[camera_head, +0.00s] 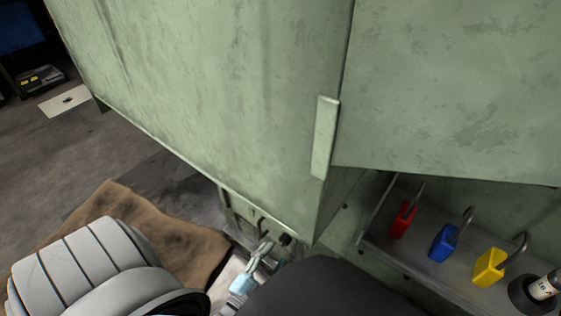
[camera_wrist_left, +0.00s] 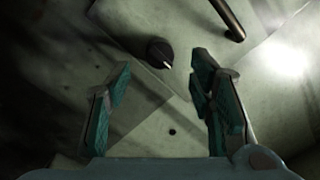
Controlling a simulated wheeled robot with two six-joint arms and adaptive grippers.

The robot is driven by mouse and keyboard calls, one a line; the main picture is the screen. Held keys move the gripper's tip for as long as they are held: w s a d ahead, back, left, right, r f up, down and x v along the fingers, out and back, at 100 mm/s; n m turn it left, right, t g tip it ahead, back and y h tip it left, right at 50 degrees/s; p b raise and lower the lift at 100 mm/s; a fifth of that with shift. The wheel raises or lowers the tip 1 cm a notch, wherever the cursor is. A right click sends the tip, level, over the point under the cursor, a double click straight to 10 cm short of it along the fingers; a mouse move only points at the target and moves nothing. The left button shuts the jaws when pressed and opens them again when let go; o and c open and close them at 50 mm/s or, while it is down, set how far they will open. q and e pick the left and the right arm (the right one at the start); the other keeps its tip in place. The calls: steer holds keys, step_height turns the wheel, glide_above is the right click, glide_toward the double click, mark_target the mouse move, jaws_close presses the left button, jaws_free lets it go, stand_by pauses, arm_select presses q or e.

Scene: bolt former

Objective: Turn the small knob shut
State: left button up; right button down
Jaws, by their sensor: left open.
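The small knob (camera_wrist_left: 160,52) is black and round with a white pointer mark, set on a pale green panel in the left wrist view. Its mark points toward the lower right. In the head view a small dark knob (camera_head: 285,240) shows under the machine's lower edge. My left gripper (camera_wrist_left: 162,72) is open, with teal-padded fingers on either side of the line to the knob. The knob appears just beyond the fingertips, and nothing is between the pads. In the head view the left gripper (camera_head: 264,254) is small and partly hidden beside the knob. My right gripper is not in view.
A bent metal handle (camera_wrist_left: 230,18) is right of the knob. The big green machine cabinet (camera_head: 220,100) overhangs this spot. Red (camera_head: 403,219), blue (camera_head: 444,242) and yellow (camera_head: 490,267) padlocks stand on a shelf at the right. A brown cloth (camera_head: 120,205) lies on the floor.

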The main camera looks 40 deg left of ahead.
mark_target(281, 245)
arm_select(q)
steer(key=w, duration=0.4)
steer(key=shift+w+a+b, duration=0.25)
steer(key=shift+b, duration=0.05)
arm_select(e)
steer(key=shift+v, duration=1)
arm_select(q)
jaws_close()
